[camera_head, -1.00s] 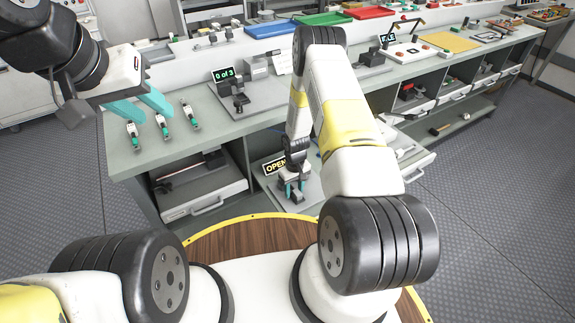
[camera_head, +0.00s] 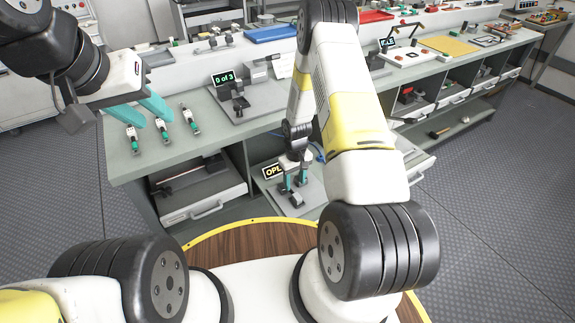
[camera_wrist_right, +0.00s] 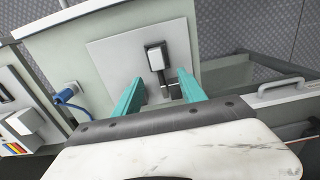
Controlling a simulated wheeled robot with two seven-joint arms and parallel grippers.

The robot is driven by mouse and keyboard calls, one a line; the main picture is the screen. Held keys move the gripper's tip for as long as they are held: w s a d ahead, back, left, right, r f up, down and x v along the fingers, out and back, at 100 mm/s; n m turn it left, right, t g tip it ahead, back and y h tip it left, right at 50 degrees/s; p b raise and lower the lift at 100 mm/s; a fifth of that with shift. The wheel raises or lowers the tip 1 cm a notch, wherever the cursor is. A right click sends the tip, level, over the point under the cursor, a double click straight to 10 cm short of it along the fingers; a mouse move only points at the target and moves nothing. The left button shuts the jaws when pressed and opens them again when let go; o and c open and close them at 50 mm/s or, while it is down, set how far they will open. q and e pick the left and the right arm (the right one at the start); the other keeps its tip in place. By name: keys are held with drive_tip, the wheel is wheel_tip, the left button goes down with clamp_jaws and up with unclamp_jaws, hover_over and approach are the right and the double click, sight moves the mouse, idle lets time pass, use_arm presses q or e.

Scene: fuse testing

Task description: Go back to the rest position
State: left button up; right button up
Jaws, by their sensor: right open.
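My left gripper (camera_head: 150,112) is open and empty, teal fingers apart, above the left end of the bench by three small green-and-white fuses, the left one (camera_head: 133,138), the middle one (camera_head: 162,129) and the right one (camera_head: 190,119). My right gripper (camera_head: 293,184) is low at the bench front, above a grey plate with a small device (camera_head: 296,200) and a sign (camera_head: 272,171) that it partly covers. In the right wrist view my right gripper (camera_wrist_right: 160,92) is open with nothing between its fingers; the small device (camera_wrist_right: 156,58) stands beyond them.
A counter display (camera_head: 223,76) reading "0 of 3" stands behind a grey fixture (camera_head: 238,103) on the bench. A blue tray (camera_head: 270,34) lies at the back. A drawer (camera_head: 205,195) sticks out below. A blue plug (camera_wrist_right: 68,92) shows in the wrist view.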

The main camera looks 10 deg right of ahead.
drive_tip(key=shift+r, duration=0.35)
wheel_tip(320, 180, up, 32)
drive_tip(key=s+m+t, duration=0.2)
drive_tip(key=s+t, duration=0.1)
drive_tip(key=s+a+r+t+y, duration=0.1)
drive_tip(key=s+r, duration=0.7)
drive_tip(key=s, duration=0.2)
drive_tip(key=s+a+r+m+t+y, duration=0.1)
drive_tip(key=s+r+t, duration=0.1)
drive_tip(key=s+r, duration=0.6)
drive_tip(key=s, duration=0.3)
drive_tip(key=shift+s+r, duration=0.15)
drive_tip(key=shift+r, duration=0.05)
